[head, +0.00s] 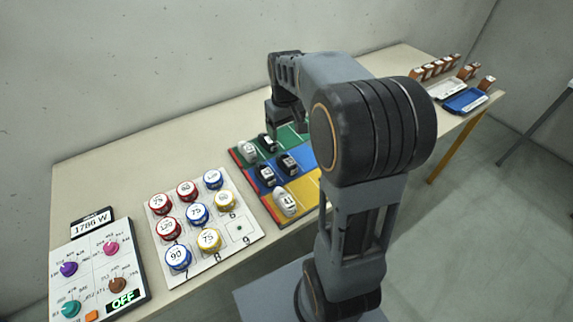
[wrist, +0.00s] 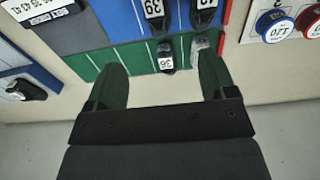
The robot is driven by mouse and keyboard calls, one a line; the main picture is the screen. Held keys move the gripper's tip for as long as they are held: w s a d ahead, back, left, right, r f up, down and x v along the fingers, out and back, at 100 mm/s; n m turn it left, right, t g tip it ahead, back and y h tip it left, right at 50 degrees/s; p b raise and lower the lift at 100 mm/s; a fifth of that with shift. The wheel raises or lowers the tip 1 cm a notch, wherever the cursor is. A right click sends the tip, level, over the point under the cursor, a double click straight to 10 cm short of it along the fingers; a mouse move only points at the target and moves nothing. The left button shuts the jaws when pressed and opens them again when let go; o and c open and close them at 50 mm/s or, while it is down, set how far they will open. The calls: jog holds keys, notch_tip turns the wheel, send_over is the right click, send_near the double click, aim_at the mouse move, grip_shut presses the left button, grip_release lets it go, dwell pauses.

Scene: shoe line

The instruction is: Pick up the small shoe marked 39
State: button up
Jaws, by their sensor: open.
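A black shoe whose label reads 39 (wrist: 154,12) stands on the blue strip at the top of the wrist view. A second black shoe (wrist: 204,14) to its right has a cut-off label that looks like 39 too. A black shoe marked 36 (wrist: 166,60) stands nearer, on the green strip, with a grey-white shoe (wrist: 201,45) at its right. My gripper (wrist: 160,64) is open and empty. Its fingers lie left and right of the 36 shoe in the picture; height is unclear. In the head view my gripper (head: 276,120) hangs over the board's far side, partly hidden by my arm.
A white shoe (head: 285,201) stands on the board's yellow strip (head: 306,186). A panel of numbered discs (head: 234,243) lies left of the board, a knob panel (head: 93,275) farther left. A blue tray (head: 465,101) and several brown items (head: 433,68) are far right. The table behind is clear.

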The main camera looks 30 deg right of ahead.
send_over(287, 158)
notch_tip(287, 158, down, 9)
jog(key=shift+w+r, duration=0.1)
jog(key=shift+r, duration=0.05)
jog(key=shift+f, duration=3)
jog(key=c, duration=1)
